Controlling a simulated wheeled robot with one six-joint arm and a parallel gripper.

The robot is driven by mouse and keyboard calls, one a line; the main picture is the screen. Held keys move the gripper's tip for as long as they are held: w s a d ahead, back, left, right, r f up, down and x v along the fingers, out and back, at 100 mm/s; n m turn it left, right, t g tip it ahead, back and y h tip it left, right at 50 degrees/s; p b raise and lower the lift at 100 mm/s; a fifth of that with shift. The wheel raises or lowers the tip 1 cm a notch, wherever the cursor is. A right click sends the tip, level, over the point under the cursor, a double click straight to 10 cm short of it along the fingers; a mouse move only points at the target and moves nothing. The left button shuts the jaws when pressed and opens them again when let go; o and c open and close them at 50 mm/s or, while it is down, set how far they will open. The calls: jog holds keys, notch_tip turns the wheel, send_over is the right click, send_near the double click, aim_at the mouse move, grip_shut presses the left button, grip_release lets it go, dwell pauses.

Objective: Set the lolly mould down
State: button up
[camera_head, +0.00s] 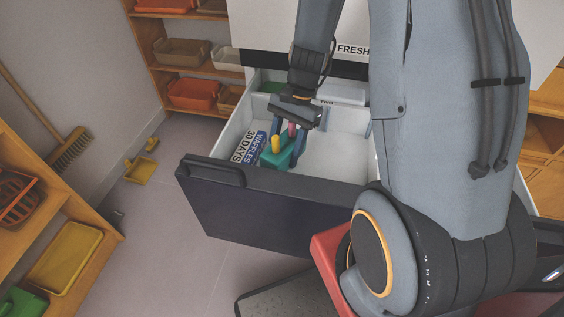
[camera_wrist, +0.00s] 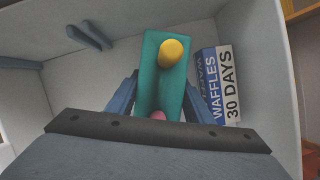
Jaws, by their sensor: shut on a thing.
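The lolly mould (camera_head: 273,158) is a teal block with a yellow and a pink rounded top. My gripper (camera_head: 287,146) is shut on it inside the open drawer. In the wrist view the mould (camera_wrist: 150,75) lies between the two blue fingers of my gripper (camera_wrist: 160,95), with the yellow top at its far end and the pink one partly hidden by the gripper. Whether its underside touches the drawer floor cannot be told. The open drawer (camera_head: 352,152) has white inner walls and a dark front.
A blue and white waffles box (camera_head: 249,147) is in the drawer, close beside the mould; it also shows in the wrist view (camera_wrist: 219,87). Free floor lies in the drawer right of the mould. A white container (camera_head: 342,93) and something green are at the back.

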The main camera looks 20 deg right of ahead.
jog(key=shift+f, duration=2.45)
jog(key=shift+f, duration=0.2)
jog(key=o, duration=1.3)
jog(key=shift+r, duration=0.1)
